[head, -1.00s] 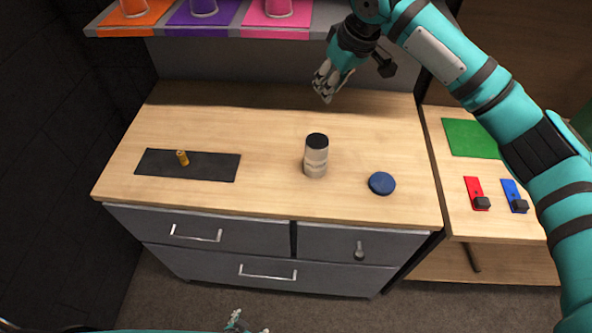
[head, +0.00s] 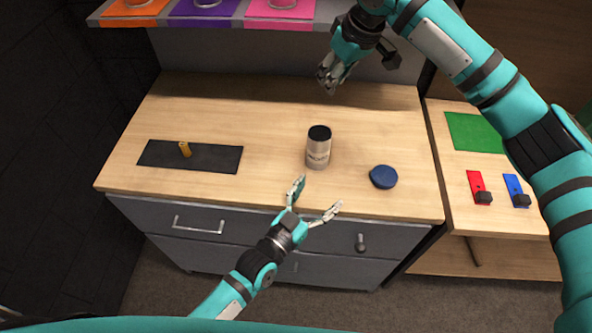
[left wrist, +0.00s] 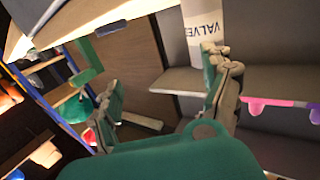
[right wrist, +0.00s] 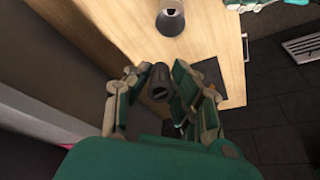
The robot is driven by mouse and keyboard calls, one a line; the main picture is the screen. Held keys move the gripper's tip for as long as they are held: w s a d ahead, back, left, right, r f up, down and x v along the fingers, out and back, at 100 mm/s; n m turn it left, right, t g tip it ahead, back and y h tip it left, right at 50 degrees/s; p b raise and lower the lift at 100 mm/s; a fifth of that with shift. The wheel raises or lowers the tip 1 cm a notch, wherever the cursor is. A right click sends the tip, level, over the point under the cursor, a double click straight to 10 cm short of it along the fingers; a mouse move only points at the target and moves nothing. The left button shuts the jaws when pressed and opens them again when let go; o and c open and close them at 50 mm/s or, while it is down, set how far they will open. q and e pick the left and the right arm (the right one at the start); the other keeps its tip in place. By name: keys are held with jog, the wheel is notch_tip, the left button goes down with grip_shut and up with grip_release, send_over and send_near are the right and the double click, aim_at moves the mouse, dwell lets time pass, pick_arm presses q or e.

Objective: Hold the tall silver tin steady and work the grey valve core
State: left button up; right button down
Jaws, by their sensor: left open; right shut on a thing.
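The tall silver tin (head: 318,154) stands upright on the wooden worktop, with a dark top; its label reading "VALVE" shows in the left wrist view (left wrist: 203,28). My left gripper (head: 317,196) is open and empty at the worktop's front edge, in front of the tin and apart from it. My right gripper (head: 328,80) is above the back of the worktop, behind the tin. In the right wrist view it is shut on the grey valve core (right wrist: 158,91), whose slotted end shows. The tin's top also shows there (right wrist: 171,18).
A dark mat (head: 220,159) with a small brass piece (head: 185,149) lies at the left. A round blue lid (head: 383,177) lies right of the tin. A shelf (head: 220,21) overhangs the back. A side table at the right bears a green sheet (head: 474,133) and red and blue pieces.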

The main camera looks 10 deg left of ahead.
pick_arm(q)
jog(key=n+t+y, duration=0.1)
jog(key=y, duration=0.1)
send_near(314, 146)
jog(key=shift+w+d+f, duration=0.2)
jog(key=shift+w+d, duration=0.15)
jog(key=shift+d, duration=0.05)
pick_arm(e)
jog(key=shift+w, duration=0.1)
pick_arm(q)
jog(key=shift+w+a+r, duration=0.1)
jog(key=shift+w, duration=0.45)
jog(key=x, duration=1.1)
jog(key=c, duration=1.3)
pick_arm(e)
notch_tip(314, 146, down, 11)
jog(key=shift+w, duration=0.2)
